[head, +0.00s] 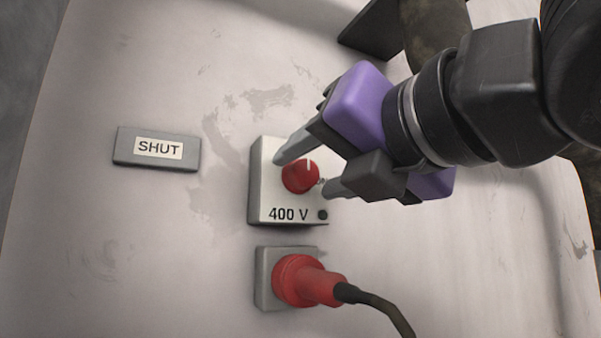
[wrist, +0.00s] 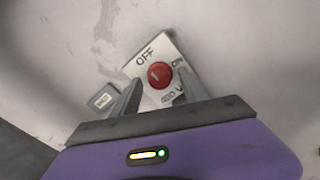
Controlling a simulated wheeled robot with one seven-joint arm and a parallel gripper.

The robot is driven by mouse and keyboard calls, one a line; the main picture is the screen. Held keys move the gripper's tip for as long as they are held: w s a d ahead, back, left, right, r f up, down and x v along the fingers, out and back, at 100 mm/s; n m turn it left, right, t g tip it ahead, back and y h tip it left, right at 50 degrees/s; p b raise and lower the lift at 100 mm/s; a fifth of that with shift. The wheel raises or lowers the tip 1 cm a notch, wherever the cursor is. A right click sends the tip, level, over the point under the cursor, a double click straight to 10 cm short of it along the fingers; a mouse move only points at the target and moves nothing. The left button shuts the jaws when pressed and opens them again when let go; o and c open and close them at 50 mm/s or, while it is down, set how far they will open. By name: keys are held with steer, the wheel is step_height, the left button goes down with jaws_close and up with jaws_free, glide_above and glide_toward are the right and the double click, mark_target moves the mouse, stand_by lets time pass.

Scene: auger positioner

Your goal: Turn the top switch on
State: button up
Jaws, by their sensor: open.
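The switch is a white box (head: 262,205) marked 400 V on the pale panel, with a round red knob (head: 300,177). The knob's white mark points roughly up in the head view. In the wrist view, the knob (wrist: 160,75) sits on the plate with OFF at its upper left and ON at its right; the mark is on the OFF side. My gripper (head: 303,173) is open, its fingers on either side of the knob, one at the upper left and one at the lower right. Contact cannot be told. One finger covers the box's top in the head view.
Below the switch, a red plug (head: 305,280) with a black cable sits in a grey socket (head: 264,262). A grey block labelled SHUT (head: 158,149) is to the left. A small dark round lamp (head: 322,215) is on the box's lower right.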

steer(key=shift+w+a, duration=0.2)
steer(key=shift+w, duration=0.25)
steer(key=shift+c, duration=0.4)
jaws_close()
